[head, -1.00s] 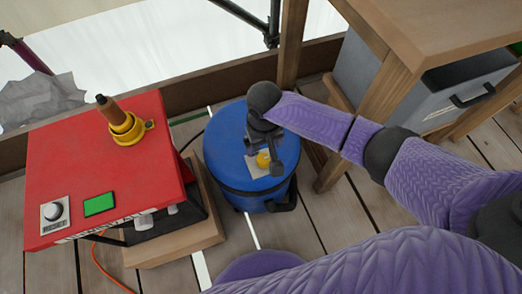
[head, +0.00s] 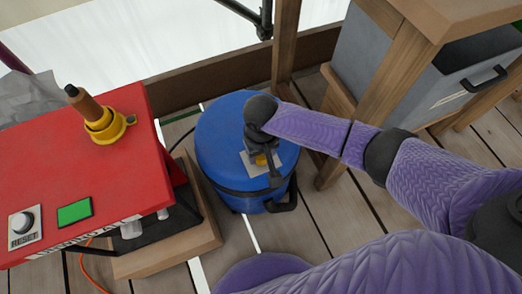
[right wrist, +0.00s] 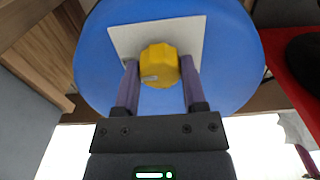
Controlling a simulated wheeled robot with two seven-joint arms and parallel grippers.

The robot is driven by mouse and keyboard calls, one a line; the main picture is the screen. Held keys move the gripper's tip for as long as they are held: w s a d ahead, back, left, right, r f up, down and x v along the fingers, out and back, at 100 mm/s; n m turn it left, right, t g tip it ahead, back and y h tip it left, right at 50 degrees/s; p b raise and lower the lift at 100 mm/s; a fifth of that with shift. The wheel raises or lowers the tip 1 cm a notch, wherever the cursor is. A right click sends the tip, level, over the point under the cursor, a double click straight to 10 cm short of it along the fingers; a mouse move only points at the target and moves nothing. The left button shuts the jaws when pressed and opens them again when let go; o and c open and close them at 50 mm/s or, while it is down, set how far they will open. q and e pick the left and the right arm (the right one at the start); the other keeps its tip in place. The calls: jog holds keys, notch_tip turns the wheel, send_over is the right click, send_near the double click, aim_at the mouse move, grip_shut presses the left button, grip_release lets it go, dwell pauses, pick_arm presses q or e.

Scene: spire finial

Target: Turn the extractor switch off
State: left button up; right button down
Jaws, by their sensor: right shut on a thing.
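The extractor is a blue drum (head: 222,130) standing on the deck. On its top is a pale square plate (right wrist: 125,38) with a yellow faceted knob (right wrist: 159,62), which is the switch. A small light mark shows on the knob in the right wrist view. My right gripper (head: 265,168) is over the drum's top. Its two fingers stand either side of the knob and are shut on it. In the head view the gripper hides much of the knob (head: 261,160). My left gripper is not in view.
Left of the drum, a red box (head: 85,175) on a wooden base carries a yellow-collared spindle (head: 100,120), a green button (head: 74,211) and a reset button (head: 22,222). A wooden bench (head: 440,20) with a grey bin (head: 400,65) stands at right, its leg near my arm.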

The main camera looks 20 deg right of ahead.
jog(key=shift+r+n+p, duration=0.1)
jog(key=shift+n+p, duration=0.25)
jog(key=shift+n, duration=0.05)
jog(key=shift+n+p, duration=0.7)
jog(key=shift+n, duration=0.3)
jog(key=n+p, duration=0.1)
jog(key=n, duration=0.3)
jog(key=shift+n+p, duration=0.3)
jog(key=shift+p, duration=0.05)
jog(key=n, duration=0.3)
jog(key=shift+n+p, duration=0.3)
jog(key=shift+p, duration=0.05)
jog(key=n, duration=0.4)
jog(key=shift+n, duration=1)
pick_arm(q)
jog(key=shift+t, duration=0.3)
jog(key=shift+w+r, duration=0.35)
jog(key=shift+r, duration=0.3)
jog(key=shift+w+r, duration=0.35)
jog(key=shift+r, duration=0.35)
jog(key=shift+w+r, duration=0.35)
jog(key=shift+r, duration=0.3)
pick_arm(e)
jog(key=shift+n, duration=0.6)
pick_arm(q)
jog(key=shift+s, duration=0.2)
